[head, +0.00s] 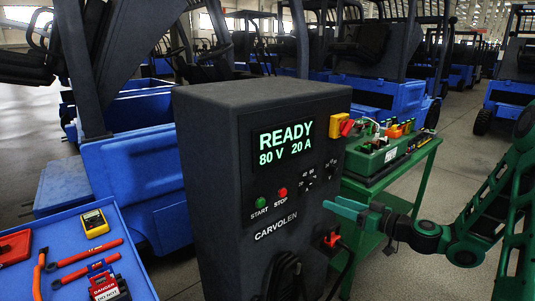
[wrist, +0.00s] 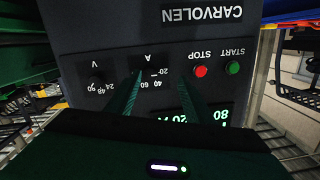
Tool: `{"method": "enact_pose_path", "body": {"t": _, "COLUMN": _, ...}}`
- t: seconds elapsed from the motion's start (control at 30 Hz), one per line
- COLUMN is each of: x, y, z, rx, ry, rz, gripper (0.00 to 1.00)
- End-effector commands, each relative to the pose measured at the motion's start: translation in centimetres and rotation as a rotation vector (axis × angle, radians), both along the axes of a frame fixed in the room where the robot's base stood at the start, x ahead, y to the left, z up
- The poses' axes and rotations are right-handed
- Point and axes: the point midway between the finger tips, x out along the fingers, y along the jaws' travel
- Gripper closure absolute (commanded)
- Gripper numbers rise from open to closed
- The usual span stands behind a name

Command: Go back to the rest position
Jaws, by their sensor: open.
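My gripper (head: 333,204) is in front of the right part of the charger's face in the head view, its green fingers pointing left. In the wrist view my gripper (wrist: 157,76) has its two fingers apart with nothing between them. The dark grey charger cabinet (head: 205,190) stands upright in the middle, marked CARVOLEN. Its display (head: 283,145) reads READY, 80 V, 20 A. The upside-down wrist view shows the A knob (wrist: 141,86) partly behind the fingers and the V knob (wrist: 96,81). The green start button (wrist: 233,68) and red stop button (wrist: 200,71) also show.
A blue tray (head: 134,270) with tools stands at the lower left. A green cart (head: 412,166) with a green box of connectors (head: 375,150) stands behind the charger at right. A cable plugs into a red socket (head: 332,239). Blue forklifts (head: 500,95) fill the background.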

Motion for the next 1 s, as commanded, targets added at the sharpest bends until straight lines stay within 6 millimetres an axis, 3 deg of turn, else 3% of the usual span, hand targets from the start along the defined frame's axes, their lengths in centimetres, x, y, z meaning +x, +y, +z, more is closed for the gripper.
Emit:
{"method": "enact_pose_path", "body": {"t": 0.17, "x": -3.5, "y": 2.7, "z": -1.9, "rx": -0.154, "ry": 0.163, "rz": 0.131, "gripper": 0.53}}
{"method": "enact_pose_path", "body": {"t": 0.37, "x": -8.3, "y": 2.4, "z": -4.2, "rx": -0.324, "ry": 0.405, "rz": 0.187, "gripper": 0.53}}
{"method": "enact_pose_path", "body": {"t": 0.67, "x": -16.1, "y": -2.4, "z": -4.7, "rx": -0.516, "ry": 0.783, "rz": 0.071, "gripper": 0.53}}
{"method": "enact_pose_path", "body": {"t": 1.0, "x": -26.4, "y": -9.2, "z": -1.0, "rx": -0.552, "ry": 1.168, "rz": -0.293, "gripper": 0.53}}
